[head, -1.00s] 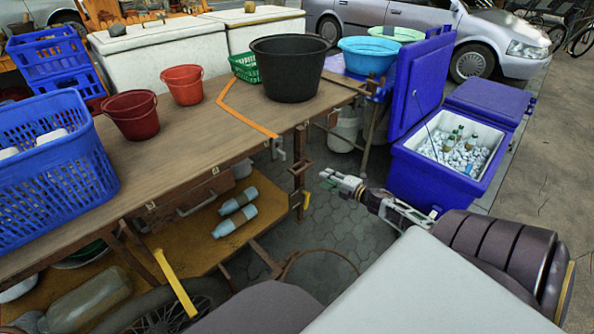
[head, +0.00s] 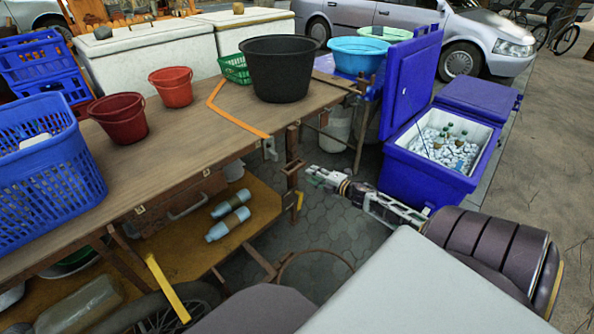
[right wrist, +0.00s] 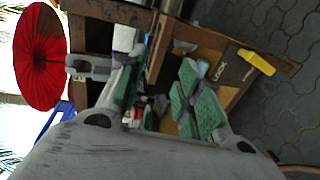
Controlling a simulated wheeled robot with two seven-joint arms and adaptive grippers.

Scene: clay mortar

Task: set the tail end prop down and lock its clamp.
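The tail end prop (head: 291,172) is a brown upright post with a square bracket, under the tail end of the wooden cart (head: 180,150). A short yellow lever (head: 299,200) low on it looks like its clamp handle. In the right wrist view a yellow lever (right wrist: 257,61) stands beside a brown plate marked "LOCK" (right wrist: 203,68). I cannot tell whether the clamp is locked, or whether the prop's foot touches the ground. My right gripper (head: 312,177) is just right of the post, its green-padded fingers (right wrist: 160,92) apart and nothing clearly between them. My left gripper is out of view.
A blue cooler (head: 400,182) of ice and bottles stands right of my right arm. A black tub (head: 283,92), red buckets (head: 119,128) and a blue crate (head: 70,195) sit on the cart. A longer yellow bar (head: 166,287) is nearer me. Paving (head: 345,225) is clear below the gripper.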

